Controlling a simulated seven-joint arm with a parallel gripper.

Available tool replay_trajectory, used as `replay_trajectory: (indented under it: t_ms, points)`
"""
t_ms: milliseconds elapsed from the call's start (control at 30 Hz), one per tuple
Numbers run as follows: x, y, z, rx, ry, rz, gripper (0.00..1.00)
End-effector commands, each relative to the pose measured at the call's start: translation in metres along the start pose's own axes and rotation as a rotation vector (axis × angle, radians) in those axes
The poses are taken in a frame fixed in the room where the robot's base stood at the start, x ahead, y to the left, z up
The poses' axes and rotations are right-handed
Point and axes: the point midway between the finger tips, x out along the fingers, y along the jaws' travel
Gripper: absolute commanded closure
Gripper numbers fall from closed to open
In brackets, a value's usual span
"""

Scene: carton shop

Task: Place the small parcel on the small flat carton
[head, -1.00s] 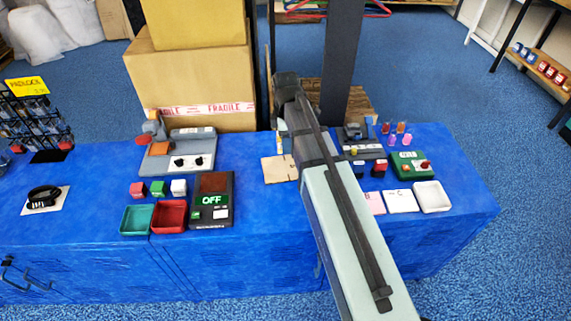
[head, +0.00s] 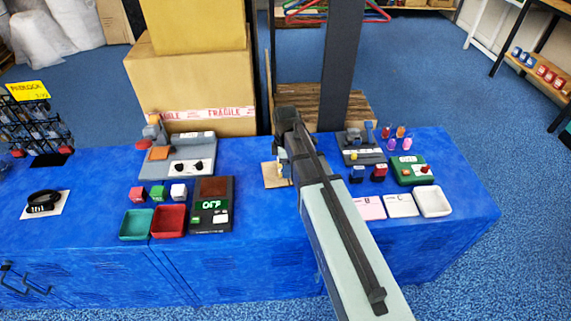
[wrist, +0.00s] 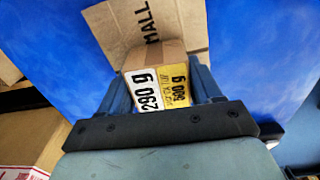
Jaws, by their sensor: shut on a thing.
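I cannot tell whether the parcel touches the carton.
On the blue bench (head: 262,235), a scale reading OFF (head: 212,217) and a red tray (head: 169,221) stand left of the carton. White cards (head: 402,205) and a green device (head: 411,170) lie to the right. Large cartons (head: 195,85) stand behind.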

Motion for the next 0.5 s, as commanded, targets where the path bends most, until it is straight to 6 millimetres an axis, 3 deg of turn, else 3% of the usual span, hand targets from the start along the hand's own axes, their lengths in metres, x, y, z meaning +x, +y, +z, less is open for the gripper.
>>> replay_trajectory:
  t_ms: [300,333,500]
  points:
    - [0.0021,0.0001,0.0,0.0,0.0,0.0,0.78]
    - [0.0025,0.0,0.0,0.0,0.0,0.0,0.35]
    - [0.0021,0.0001,0.0,0.0,0.0,0.0,0.19]
